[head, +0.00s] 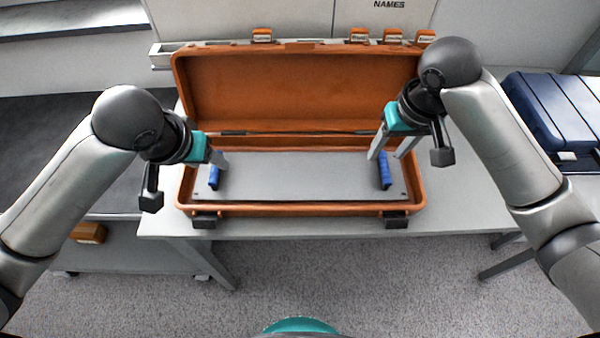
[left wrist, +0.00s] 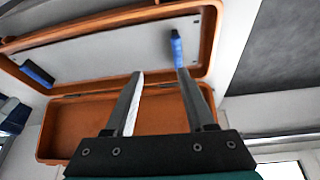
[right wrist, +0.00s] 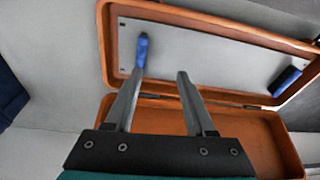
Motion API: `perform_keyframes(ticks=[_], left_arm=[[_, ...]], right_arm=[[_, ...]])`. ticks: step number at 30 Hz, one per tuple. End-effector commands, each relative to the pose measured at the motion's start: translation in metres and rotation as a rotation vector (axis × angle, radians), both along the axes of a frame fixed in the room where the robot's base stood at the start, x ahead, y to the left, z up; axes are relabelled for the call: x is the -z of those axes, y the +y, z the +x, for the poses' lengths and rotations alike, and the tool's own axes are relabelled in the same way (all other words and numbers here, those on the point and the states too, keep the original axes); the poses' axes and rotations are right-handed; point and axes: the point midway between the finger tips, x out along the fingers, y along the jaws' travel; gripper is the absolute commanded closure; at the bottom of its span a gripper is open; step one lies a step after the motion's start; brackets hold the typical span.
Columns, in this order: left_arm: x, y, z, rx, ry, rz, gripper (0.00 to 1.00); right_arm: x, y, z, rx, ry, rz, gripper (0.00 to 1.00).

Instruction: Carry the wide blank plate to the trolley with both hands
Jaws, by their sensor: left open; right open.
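The wide blank plate (head: 290,178) is a flat grey panel lying in an open orange case (head: 290,88) on a table. It has a blue left handle (head: 214,176) and a blue right handle (head: 384,170). My left gripper (head: 215,161) is open and empty near the left handle. In the left wrist view this handle (left wrist: 176,48) lines up with the right finger's tip, not midway between the fingers. My right gripper (head: 388,152) is open and empty near the right handle. In the right wrist view that handle (right wrist: 141,50) lines up with the left finger's tip.
The case's lid stands open at the back, behind both grippers. A dark-topped grey unit (head: 70,150) stands left of the table; I cannot tell if it is the trolley. A blue case (head: 560,110) lies at the right. Grey carpet (head: 380,285) is clear in front.

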Motion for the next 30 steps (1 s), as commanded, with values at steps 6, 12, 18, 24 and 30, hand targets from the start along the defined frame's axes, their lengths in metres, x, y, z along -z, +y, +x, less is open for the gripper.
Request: perform_keyframes(ticks=[6, 12, 18, 24, 30], left_arm=[[-0.018, 0.022, 0.013, -0.078, 0.008, 0.027, 0.45], [-0.021, 0.026, 0.015, -0.096, 0.013, 0.030, 0.45], [-0.020, 0.026, 0.015, -0.095, 0.012, 0.029, 0.45], [-0.008, 0.026, 0.019, -0.097, 0.015, 0.028, 0.45], [0.025, 0.025, 0.032, -0.096, 0.016, 0.029, 0.45]], right_arm=[[-0.030, -0.025, 0.019, 0.086, 0.024, -0.037, 0.45], [-0.034, -0.029, 0.020, 0.105, 0.033, -0.043, 0.45], [-0.034, -0.028, 0.020, 0.102, 0.032, -0.042, 0.45], [-0.021, -0.028, 0.022, 0.102, 0.035, -0.042, 0.45], [0.014, -0.028, 0.026, 0.103, 0.037, -0.042, 0.45]])
